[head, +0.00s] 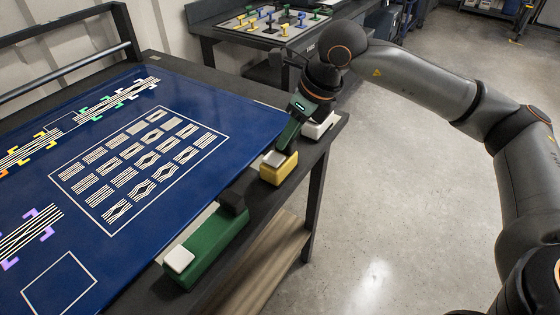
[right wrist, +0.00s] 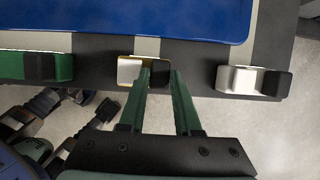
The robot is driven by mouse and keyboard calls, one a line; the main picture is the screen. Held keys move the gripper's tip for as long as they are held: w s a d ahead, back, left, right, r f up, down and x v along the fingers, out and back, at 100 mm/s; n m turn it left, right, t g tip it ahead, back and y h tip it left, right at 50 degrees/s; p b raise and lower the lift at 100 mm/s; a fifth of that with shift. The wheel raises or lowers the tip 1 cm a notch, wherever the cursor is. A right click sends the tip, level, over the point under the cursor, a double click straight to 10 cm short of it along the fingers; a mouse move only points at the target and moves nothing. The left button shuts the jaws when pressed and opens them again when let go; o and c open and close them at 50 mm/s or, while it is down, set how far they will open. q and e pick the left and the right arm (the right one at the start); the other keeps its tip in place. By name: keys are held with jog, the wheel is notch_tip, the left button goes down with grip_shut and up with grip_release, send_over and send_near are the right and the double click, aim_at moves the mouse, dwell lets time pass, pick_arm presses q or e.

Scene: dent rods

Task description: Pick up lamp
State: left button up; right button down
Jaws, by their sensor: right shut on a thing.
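No object is plainly shaped like a lamp; I cannot tell which one the name means. A small yellow block (head: 279,174) with a light pad stands at the black table's right edge. It also shows in the right wrist view, with its white pad (right wrist: 129,70) and its black end. My right gripper (head: 283,152) reaches down onto this block from above. Its green fingers (right wrist: 159,82) are on either side of the black end, shut on the block. The block appears still at table-edge level. My left gripper is not in view.
A green block (head: 213,244) with white and black ends lies nearer along the same edge. A white block (head: 320,126) with a black end lies farther along. A blue board (head: 180,205) covers the table. Open floor lies to the right.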

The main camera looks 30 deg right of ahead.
jog(key=shift+r, duration=0.1)
dwell(0.5)
jog(key=shift+r, duration=0.55)
notch_tip(320, 180, up, 2)
jog(key=shift+d+r, duration=0.15)
jog(key=shift+r, duration=0.1)
jog(key=s+d+r, duration=0.9)
jog(key=s, duration=0.1)
jog(key=shift+d, duration=0.25)
jog(key=shift+r, duration=0.1)
jog(key=shift+r+p, duration=0.1)
jog(key=shift+p, duration=0.25)
